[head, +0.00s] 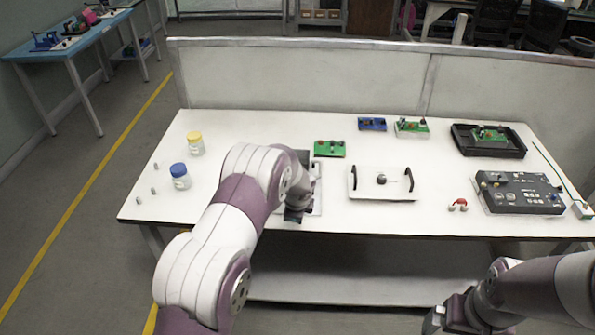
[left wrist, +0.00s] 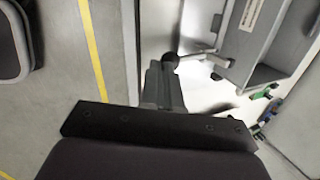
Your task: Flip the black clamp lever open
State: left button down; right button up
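My left gripper (head: 296,211) is over the front middle of the table, and my arm hides much of the clamp behind it. The clamp's pale base plate (head: 316,203) shows beside the gripper. In the left wrist view, the grey fingers of my left gripper (left wrist: 163,70) are close together. The lever's black ball knob (left wrist: 170,60) is right at their tips; I cannot tell whether they touch it. The grey clamp body (left wrist: 238,50) stands to the right of the knob. My right gripper (head: 436,319) is low in front of the table, partly cut off, its fingers unclear.
On the white table (head: 240,215) stand a blue-lidded jar (head: 180,177), a yellow-lidded jar (head: 196,145), a white tray with handles (head: 365,190), green boards (head: 330,148), a black tray (head: 465,148) and a dark control box (head: 520,200). A low partition (head: 300,80) runs behind.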

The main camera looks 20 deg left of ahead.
pick_arm(q)
jog(key=shift+s, duration=0.1)
jog(key=s+d+r, duration=0.3)
jog(key=s+r, duration=0.5)
jog(key=shift+s+d+r+p, duration=0.15)
jog(key=shift+d+r+p, duration=0.05)
jog(key=shift+d+p, duration=0.1)
